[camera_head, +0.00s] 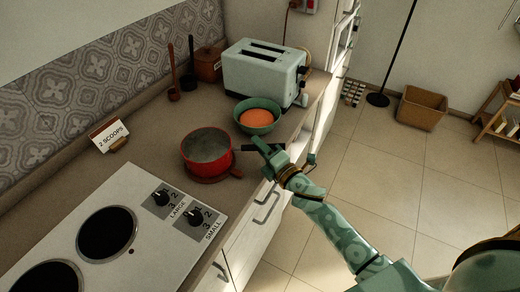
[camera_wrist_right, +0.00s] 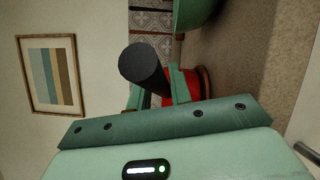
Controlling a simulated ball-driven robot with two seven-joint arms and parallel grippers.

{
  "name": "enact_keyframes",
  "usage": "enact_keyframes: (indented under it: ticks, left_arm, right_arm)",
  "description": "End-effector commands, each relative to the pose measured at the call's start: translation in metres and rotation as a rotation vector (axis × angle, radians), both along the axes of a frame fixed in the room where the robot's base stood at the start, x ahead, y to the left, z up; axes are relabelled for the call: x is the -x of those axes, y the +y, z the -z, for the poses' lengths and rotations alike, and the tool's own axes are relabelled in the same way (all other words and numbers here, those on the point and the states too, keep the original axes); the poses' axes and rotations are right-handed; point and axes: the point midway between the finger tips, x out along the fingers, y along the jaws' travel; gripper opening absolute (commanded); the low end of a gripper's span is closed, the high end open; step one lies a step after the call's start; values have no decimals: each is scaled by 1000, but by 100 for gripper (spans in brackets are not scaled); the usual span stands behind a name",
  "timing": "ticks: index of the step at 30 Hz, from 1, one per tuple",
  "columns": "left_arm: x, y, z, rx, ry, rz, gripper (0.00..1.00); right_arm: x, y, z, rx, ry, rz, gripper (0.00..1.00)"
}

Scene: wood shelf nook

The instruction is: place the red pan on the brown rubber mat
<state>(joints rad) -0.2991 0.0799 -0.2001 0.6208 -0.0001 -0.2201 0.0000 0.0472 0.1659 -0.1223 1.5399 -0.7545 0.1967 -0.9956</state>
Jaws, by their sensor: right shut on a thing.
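The red pan (camera_head: 186,158) is upright at the counter's right part, with grey inside and a black handle (camera_head: 247,147) pointing right. My right gripper (camera_head: 266,148) is shut on the pan's handle. In the right wrist view the handle (camera_wrist_right: 143,65) sits between the green fingers, with a bit of red pan (camera_wrist_right: 191,84) behind. My left gripper is not in view.
A green bowl (camera_head: 259,129) with orange contents stands behind the pan, in front of a toaster (camera_head: 262,72). A stove (camera_head: 145,225) with two dark burners is at front left. A "2 scoops" card (camera_head: 109,134) stands by the tiled wall. Counter left of the pan is clear.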

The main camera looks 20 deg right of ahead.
Motion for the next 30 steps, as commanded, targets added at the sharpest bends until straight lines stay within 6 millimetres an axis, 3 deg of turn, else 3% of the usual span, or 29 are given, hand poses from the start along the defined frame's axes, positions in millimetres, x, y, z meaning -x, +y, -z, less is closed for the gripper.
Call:
enact_keyframes:
  ticks: [11, 12, 13, 14, 24, 30]
  left_arm:
    - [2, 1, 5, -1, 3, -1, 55]
    - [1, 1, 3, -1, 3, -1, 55]
    - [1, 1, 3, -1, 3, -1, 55]
    - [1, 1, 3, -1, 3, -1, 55]
    - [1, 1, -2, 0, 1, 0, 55]
    - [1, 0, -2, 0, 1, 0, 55]
  right_arm:
    - [0, 0, 4, -3, -5, -2, 0]
    - [0, 0, 4, 0, -2, 0, 32]
    - [0, 0, 3, -1, -3, -1, 40]
    - [0, 0, 3, -1, -3, -1, 42]
    - [1, 0, -2, 0, -3, -1, 42]
    - [38, -9, 3, 0, 0, 0, 42]
